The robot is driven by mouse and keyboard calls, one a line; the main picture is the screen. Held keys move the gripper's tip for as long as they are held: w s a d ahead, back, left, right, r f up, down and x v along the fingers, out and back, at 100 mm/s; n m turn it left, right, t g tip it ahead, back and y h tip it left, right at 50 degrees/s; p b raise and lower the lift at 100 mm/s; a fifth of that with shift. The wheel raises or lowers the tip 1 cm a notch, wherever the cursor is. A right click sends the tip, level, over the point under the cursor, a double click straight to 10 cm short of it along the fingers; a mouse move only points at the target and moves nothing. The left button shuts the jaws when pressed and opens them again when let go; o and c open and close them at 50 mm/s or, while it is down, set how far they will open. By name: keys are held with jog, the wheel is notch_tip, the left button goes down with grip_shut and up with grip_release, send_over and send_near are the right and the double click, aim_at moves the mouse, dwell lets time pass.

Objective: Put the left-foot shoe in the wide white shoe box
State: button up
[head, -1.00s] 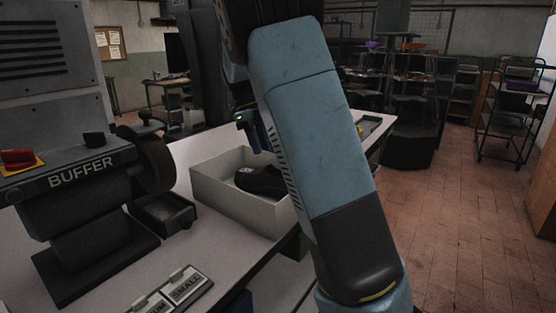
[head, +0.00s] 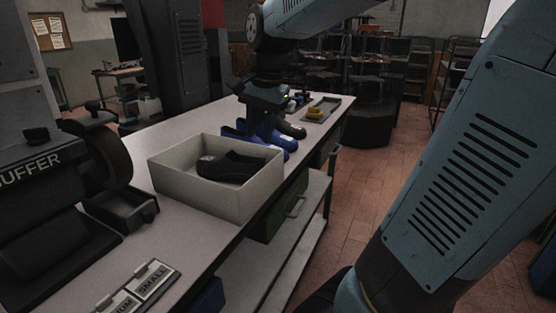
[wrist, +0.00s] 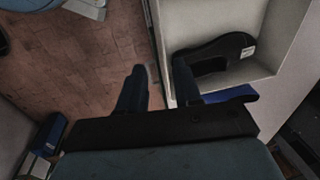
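A black shoe (head: 230,168) lies inside the white shoe box (head: 215,200) on the bench. In the wrist view, the shoe (wrist: 212,54) shows a small white label, and the box wall (wrist: 160,40) runs beside my fingers. In the head view, my gripper (head: 268,128) is above the bench just behind the box, apart from the black shoe. A blue shoe (head: 240,134) is behind the box, partly hidden by the box and my gripper. I cannot tell which foot the black shoe fits.
A dark grey shoe (head: 291,129) stands behind the blue one. A grey tray with yellow items (head: 318,112) lies at the bench's far end. The buffer machine (head: 75,190) stands left of the box.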

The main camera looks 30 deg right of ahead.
jog(key=s+a+f+n+t+h, duration=0.1)
jog(key=s+f+n+t, duration=0.1)
jog(key=s+n, duration=0.8)
jog(key=shift+s+a+n+t, duration=0.3)
jog(key=shift+s+a+t, duration=0.1)
jog(key=shift+s+t, duration=0.65)
jog(key=shift+s, duration=0.1)
